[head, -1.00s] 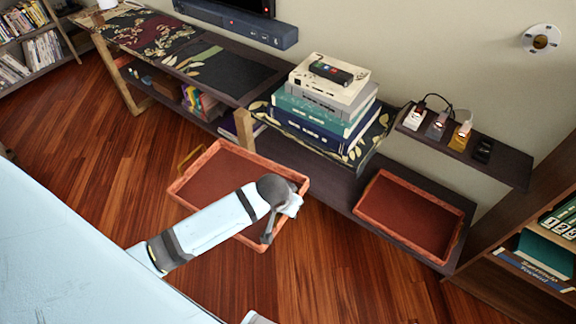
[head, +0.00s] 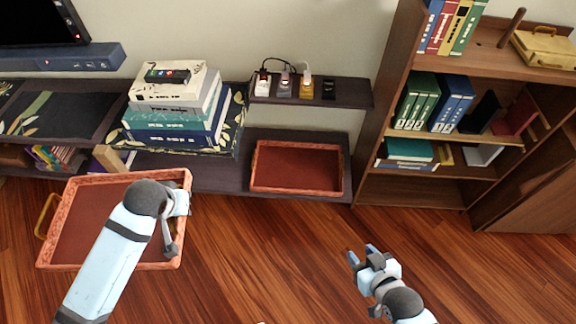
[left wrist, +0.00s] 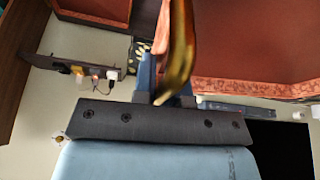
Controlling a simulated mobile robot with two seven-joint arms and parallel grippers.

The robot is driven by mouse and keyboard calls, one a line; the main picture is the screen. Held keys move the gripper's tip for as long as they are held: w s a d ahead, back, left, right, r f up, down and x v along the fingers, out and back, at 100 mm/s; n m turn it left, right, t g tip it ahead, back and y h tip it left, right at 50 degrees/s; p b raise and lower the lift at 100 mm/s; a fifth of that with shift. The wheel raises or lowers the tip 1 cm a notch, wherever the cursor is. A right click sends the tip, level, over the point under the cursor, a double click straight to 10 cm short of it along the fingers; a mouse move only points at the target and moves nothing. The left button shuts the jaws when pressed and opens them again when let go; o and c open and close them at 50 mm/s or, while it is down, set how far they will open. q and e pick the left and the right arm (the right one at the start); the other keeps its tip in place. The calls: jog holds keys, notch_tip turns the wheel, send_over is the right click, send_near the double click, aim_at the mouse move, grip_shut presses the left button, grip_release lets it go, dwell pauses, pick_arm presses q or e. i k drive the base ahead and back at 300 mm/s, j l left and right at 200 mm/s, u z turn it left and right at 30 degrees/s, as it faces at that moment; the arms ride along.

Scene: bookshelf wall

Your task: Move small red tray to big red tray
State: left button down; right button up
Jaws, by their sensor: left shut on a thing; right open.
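The small red tray (head: 75,225) hangs above the floor at the left of the head view, a gold handle on its left side. My left gripper (head: 178,222) is at its right edge, partly hidden by my wrist. The left wrist view shows the left gripper (left wrist: 170,95) shut on a gold handle (left wrist: 180,60), with the tray (left wrist: 250,40) beyond. The big red tray (head: 297,168) lies empty on the low shelf, right of the held tray and apart from it; part shows in the left wrist view (left wrist: 95,10). My right gripper (head: 362,256) is open and empty over the floor.
A stack of books (head: 175,115) stands on the bench left of the big tray. A small wall shelf (head: 350,93) with chargers is above and behind that tray. A wooden bookcase (head: 382,110) stands to its right. The floor (head: 270,250) in front is clear.

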aim_at(298, 168)
jog(key=i+l+u, duration=0.1)
jog(key=l, duration=0.55)
jog(key=i+l+u, duration=0.1)
jog(key=l, duration=0.5)
jog(key=i+l+u, duration=0.1)
jog(key=i+l, duration=0.15)
jog(key=l, duration=0.4)
jog(key=i+l+u, duration=0.1)
jog(key=l, duration=0.6)
jog(key=i+l, duration=0.1)
jog(key=l, duration=0.55)
jog(key=i+l+u, duration=0.1)
jog(key=i, duration=0.35)
